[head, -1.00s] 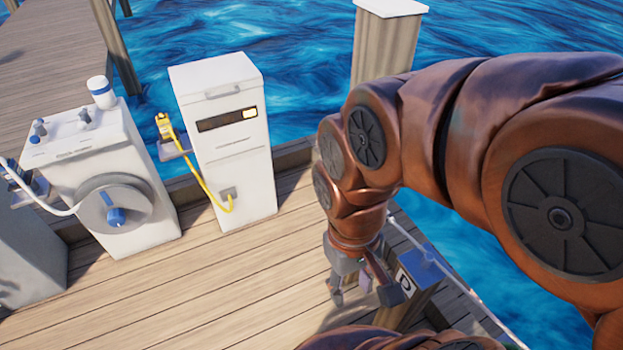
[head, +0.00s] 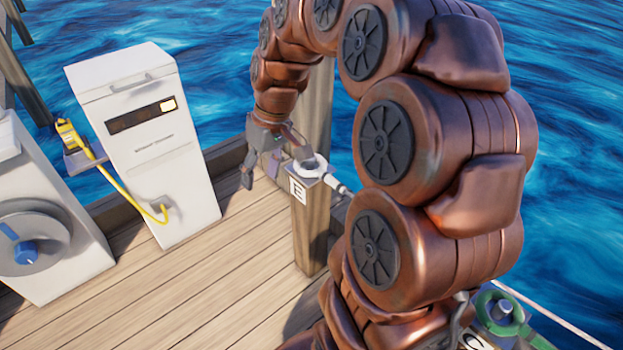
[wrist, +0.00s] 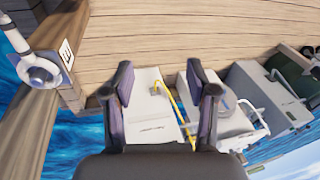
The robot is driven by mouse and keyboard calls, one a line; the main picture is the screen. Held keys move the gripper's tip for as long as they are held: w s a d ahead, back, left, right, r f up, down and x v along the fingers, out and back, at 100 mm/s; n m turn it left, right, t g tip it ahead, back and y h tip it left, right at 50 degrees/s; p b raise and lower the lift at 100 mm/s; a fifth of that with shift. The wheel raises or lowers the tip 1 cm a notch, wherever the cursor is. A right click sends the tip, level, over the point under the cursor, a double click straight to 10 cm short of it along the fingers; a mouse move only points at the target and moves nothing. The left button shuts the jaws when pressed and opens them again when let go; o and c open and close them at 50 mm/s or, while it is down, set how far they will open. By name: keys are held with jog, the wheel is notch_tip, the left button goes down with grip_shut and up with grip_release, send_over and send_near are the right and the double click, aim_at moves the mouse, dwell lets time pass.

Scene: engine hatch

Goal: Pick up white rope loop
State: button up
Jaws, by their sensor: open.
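The white rope loop (head: 312,166) lies around a fitting on top of a wooden post with an "E" label. A white rope end runs from it to the right, towards my arm. My gripper (head: 258,170) is just left of the post top in the head view, apart from the loop. In the wrist view the loop (wrist: 42,72) is at the far left, around a grey fitting, outside the fingers. My gripper (wrist: 160,78) is open there, with nothing between its fingertips.
A white pedestal (head: 150,150) with a yellow cable (head: 120,187) stands left of the post. A white cabinet with a blue-handled reel (head: 25,252) is at the far left. A taller post rises behind the "E" post. A green ring fitting (head: 500,308) is at lower right. Water lies beyond the deck.

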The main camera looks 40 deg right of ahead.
jog(key=w+d+f+t+b, duration=0.1)
jog(key=w+d+f+b, duration=0.2)
jog(key=d+f, duration=0.3)
jog(key=w+d+f+t+b, duration=0.1)
jog(key=w+d+f+b, duration=0.25)
jog(key=d, duration=0.45)
jog(key=m+t+b, duration=0.2)
jog(key=b, duration=0.4)
send_near(327, 174)
jog(key=d+x, duration=0.1)
jog(key=x, duration=0.1)
jog(key=shift+h, duration=0.4)
jog(key=x, duration=0.4)
jog(key=a+b+x, duration=0.1)
jog(key=x, duration=0.3)
jog(key=shift+s+a+r, duration=0.1)
jog(key=shift+a, duration=0.05)
jog(key=shift+r, duration=0.1)
grip_shut()
